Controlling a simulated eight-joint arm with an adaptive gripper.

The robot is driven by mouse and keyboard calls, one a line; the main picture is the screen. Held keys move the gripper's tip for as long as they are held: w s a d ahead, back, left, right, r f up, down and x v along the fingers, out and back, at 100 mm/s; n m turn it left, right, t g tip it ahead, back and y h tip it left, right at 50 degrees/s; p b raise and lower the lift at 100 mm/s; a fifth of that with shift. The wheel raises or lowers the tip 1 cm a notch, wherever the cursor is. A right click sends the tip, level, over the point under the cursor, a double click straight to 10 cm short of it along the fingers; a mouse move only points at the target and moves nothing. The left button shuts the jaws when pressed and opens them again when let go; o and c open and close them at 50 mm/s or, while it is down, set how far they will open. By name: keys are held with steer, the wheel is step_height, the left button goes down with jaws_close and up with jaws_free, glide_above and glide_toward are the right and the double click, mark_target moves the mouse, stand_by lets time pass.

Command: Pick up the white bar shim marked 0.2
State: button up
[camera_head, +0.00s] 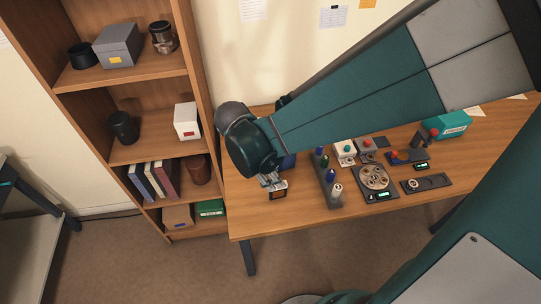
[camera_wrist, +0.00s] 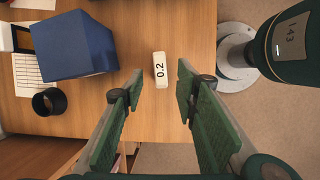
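The white bar shim (camera_wrist: 160,69) marked 0.2 lies on the wooden table in the wrist view. Its black figures read sideways. My gripper (camera_wrist: 156,88) is open, with its green-padded fingers on either side below the shim in the picture. The shim shows in the gap ahead of the fingertips, and nothing is held. In the head view my gripper (camera_head: 273,183) hangs over the left part of the table. I cannot make out the shim there.
In the head view, a rack of bottles (camera_head: 326,184) and a round tray (camera_head: 374,177) stand to the right. The table's front edge (camera_head: 300,227) is near.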

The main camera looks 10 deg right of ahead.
mark_target(277, 191)
steer(key=shift+a+f+n+h+b, duration=0.15)
steer(key=shift+a+f+n, duration=0.1)
steer(key=shift+f, duration=0.3)
steer(key=shift+a+f+n+h+b, duration=0.15)
steer(key=shift+f+n, duration=0.15)
steer(key=shift+f, duration=0.25)
steer(key=shift+a+f+n+b, duration=0.1)
steer(key=shift+a+f+n, duration=0.15)
steer(key=shift+f, duration=0.3)
steer(key=shift+b+x, duration=0.3)
steer(key=shift+x, duration=1)
steer(key=shift+s, duration=0.1)
steer(key=shift+b+x, duration=0.8)
steer(key=shift+x, duration=1.85)
steer(key=shift+c, duration=0.3)
jaws_close()
